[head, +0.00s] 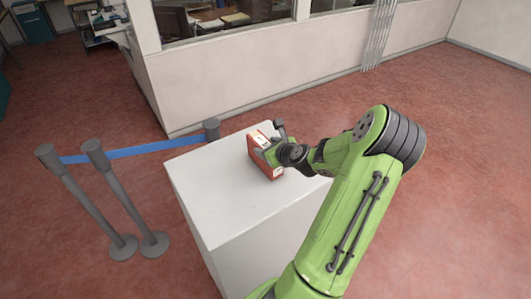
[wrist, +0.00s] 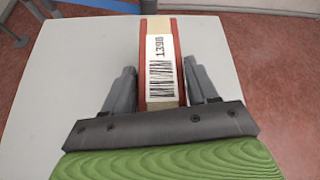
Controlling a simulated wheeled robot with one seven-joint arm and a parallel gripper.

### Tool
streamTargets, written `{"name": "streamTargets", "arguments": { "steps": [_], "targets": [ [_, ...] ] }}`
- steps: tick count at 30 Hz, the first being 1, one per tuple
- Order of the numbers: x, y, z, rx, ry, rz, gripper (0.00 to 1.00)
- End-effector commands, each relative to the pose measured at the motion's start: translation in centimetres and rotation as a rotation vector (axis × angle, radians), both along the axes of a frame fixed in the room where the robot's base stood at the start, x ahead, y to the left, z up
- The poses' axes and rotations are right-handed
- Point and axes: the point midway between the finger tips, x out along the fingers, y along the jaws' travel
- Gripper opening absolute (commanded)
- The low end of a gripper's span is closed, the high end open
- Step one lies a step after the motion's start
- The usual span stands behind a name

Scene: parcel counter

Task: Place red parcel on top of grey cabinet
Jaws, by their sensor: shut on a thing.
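The red parcel (head: 267,165) is a box with a pale stripe and a white label. In the head view it stands at the back part of the light grey cabinet (head: 205,182), touching or very close to its top. My gripper (head: 268,150) is at the parcel from above and to the right. In the wrist view my gripper (wrist: 160,92) has one finger on each side of the parcel (wrist: 174,30), shut on it. The label with a barcode and number faces the wrist camera. The cabinet top (wrist: 85,65) shows around it. The parcel's underside is hidden.
Grey posts (head: 115,195) with a blue belt (head: 140,150) stand left of and behind the cabinet. A low wall with windows (head: 235,75) runs behind. The left and front of the cabinet top are bare. Red floor (head: 440,220) is open to the right.

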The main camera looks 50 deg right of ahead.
Motion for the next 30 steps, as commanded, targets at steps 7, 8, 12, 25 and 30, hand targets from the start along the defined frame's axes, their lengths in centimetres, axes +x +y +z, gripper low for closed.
{"name": "streamTargets", "arguments": {
  "steps": [7,8,12,25,30],
  "targets": [
    [0.0,0.0,-1.2,-0.004,-0.001,0.000,0.02],
    [0.0,0.0,-1.2,-0.004,-0.001,0.000,0.02],
    [0.0,0.0,-1.3,-0.002,0.001,0.000,0.78],
    [-1.1,0.3,-0.6,-0.004,0.000,-0.002,0.84],
    [-4.8,1.6,1.6,-0.004,0.002,-0.007,0.84]
  ]
}}
